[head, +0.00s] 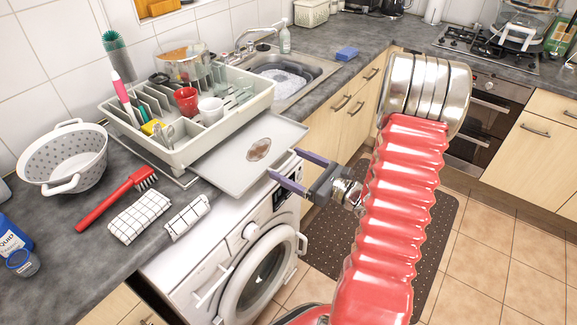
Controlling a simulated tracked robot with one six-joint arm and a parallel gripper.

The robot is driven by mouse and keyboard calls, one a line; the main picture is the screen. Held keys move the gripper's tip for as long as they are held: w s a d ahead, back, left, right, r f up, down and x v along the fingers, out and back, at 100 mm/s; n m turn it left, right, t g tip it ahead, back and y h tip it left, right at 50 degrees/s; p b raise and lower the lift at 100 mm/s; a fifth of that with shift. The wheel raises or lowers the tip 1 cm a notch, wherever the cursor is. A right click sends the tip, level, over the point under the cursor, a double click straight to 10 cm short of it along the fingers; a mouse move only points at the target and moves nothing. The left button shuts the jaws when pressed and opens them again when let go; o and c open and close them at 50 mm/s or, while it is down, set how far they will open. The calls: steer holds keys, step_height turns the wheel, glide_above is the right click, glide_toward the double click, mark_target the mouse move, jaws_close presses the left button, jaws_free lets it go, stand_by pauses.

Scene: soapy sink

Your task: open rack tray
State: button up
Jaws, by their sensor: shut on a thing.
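The rack tray (225,163) is a flat pale grey sheet under the white dish rack (190,148). It sticks out from the rack's right side, over the counter edge above the washing machine. A brownish oval patch shows on its surface. My gripper (284,165) is at the tray's outer right edge, its two purple-grey fingers closed on that edge. The exact contact is small and partly hidden by the fingers. The tray's inner part is hidden beneath the rack.
The rack holds a red cup (186,101), a white mug (210,110) and utensils. A colander (66,158), red brush (118,198) and checked cloths (140,216) lie left. The washing machine (262,245) stands below. Open floor lies right of it.

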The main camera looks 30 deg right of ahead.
steer(key=shift+d, duration=0.15)
steer(key=o, duration=1.2)
steer(key=shift+s, duration=0.15)
steer(key=v, duration=1.3)
steer(key=shift+s, duration=0.25)
steer(key=shift+d, duration=0.15)
steer(key=shift+f, duration=0.15)
